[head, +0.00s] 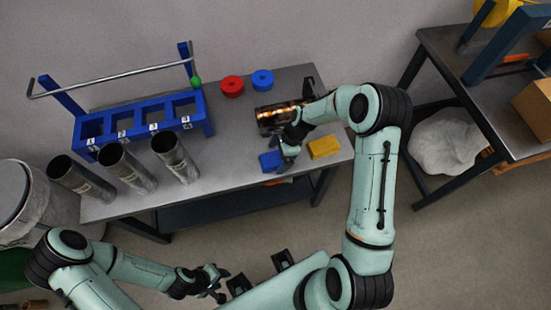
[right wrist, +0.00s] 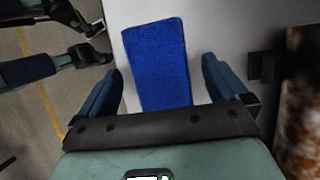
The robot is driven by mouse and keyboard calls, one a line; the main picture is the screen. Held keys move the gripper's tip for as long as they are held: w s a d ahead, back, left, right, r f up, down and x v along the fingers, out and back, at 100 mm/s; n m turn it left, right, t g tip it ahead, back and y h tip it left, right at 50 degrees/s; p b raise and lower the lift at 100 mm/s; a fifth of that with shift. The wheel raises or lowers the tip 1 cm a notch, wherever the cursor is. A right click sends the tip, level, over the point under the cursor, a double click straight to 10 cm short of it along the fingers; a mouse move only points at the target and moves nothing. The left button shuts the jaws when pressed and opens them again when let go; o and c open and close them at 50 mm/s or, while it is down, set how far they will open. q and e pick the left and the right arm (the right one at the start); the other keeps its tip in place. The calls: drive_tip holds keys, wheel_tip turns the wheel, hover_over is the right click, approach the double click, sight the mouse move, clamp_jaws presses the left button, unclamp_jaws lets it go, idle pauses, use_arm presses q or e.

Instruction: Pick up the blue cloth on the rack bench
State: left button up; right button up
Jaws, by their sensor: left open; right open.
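The blue cloth (head: 269,161) lies on the rack bench (head: 235,133) near its front edge. In the right wrist view the blue cloth (right wrist: 158,62) is a flat, textured oblong lying between the two fingers in the picture and reaching beyond them. My right gripper (head: 284,160) is right at the cloth in the head view; it is open (right wrist: 162,82), with a gap on both sides of the cloth. Its height above the cloth is hard to tell. My left gripper (head: 218,284) is open and empty, low in front of the bench.
A yellow block-like cloth (head: 325,147) lies right of the blue one. A dark, copper-toned cylinder (head: 275,117) lies behind my right gripper. Red (head: 232,86) and blue (head: 263,80) rings sit at the back. A blue rack (head: 140,120) and three metal tubes (head: 127,167) fill the left.

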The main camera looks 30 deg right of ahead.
sight(277, 157)
drive_tip(key=shift+a+f, duration=0.15)
drive_tip(key=shift+f, duration=0.15)
drive_tip(key=c, duration=1)
drive_tip(key=shift+c, duration=0.2)
use_arm(q)
drive_tip(key=shift+w+r+p, duration=0.35)
drive_tip(key=shift+r+p, duration=0.1)
drive_tip(key=shift+r, duration=0.1)
drive_tip(key=shift+w+r+p, duration=0.35)
drive_tip(key=shift+r+p, duration=0.1)
drive_tip(key=shift+r, duration=0.1)
use_arm(e)
wheel_tip(277, 157, up, 20)
drive_tip(key=shift+o, duration=1)
drive_tip(key=shift+c, duration=1.4)
